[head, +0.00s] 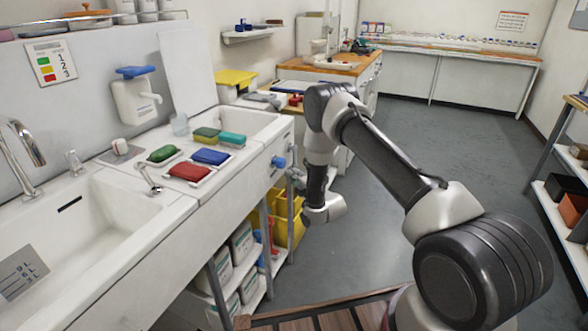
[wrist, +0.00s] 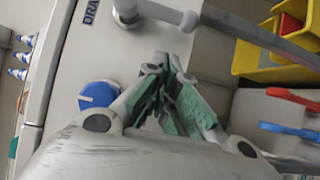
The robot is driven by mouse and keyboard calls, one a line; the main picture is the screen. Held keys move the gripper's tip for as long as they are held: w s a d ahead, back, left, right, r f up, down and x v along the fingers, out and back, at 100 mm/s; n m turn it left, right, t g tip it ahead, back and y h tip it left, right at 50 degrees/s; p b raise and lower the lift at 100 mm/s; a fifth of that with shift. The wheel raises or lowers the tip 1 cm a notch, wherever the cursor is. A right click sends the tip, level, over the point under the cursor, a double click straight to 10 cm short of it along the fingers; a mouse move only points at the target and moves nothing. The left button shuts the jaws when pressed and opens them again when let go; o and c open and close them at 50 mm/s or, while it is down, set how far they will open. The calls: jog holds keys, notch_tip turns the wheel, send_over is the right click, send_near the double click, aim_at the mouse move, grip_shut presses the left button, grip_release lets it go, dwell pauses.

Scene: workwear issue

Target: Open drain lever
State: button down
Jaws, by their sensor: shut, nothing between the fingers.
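The grey drain lever (wrist: 158,13) shows at the top of the wrist view, beside a partly cropped label (wrist: 90,12) reading "DRA". Its round pivot (wrist: 126,10) sits on the pale cabinet face, and its arm points right. My gripper (wrist: 161,75) has green finger pads, is shut with nothing between the fingers, and appears just below the lever in the picture. I cannot tell whether they touch. A blue round knob (wrist: 98,94) lies left of my fingers; it also shows on the sink end in the head view (head: 278,162). The lever is not clear in the head view.
A grey rail (wrist: 250,31) crosses the wrist view's upper right. Yellow bins (head: 290,227) and white containers (head: 242,243) stand under the sink. Red (head: 189,172) and blue sponges (head: 210,157) lie on the sink deck. The grey floor (head: 430,115) beyond my arm is clear.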

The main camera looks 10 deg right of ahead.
aim_at(293, 164)
jog(key=shift+w+d, duration=0.2)
jog(key=shift+w, duration=0.6)
jog(key=shift+w+d, duration=0.25)
jog(key=shift+w, duration=0.6)
jog(key=shift+w+d, duration=0.2)
jog(key=shift+w, duration=0.6)
jog(key=shift+w+d+f+n+t+y, duration=0.3)
jog(key=shift+w+f+n+t, duration=0.1)
jog(key=shift+n, duration=0.5)
jog(key=shift+w+d+f+n+t+y, duration=0.3)
jog(key=shift+w+d+n+t+y, duration=0.15)
jog(key=shift+n, duration=0.55)
jog(key=w+d+r+n+t+y, duration=0.1)
jog(key=w+d+r+n+y, duration=0.1)
jog(key=w+d+n, duration=0.2)
jog(key=shift+w+d, duration=0.15)
jog(key=shift+w, duration=1)
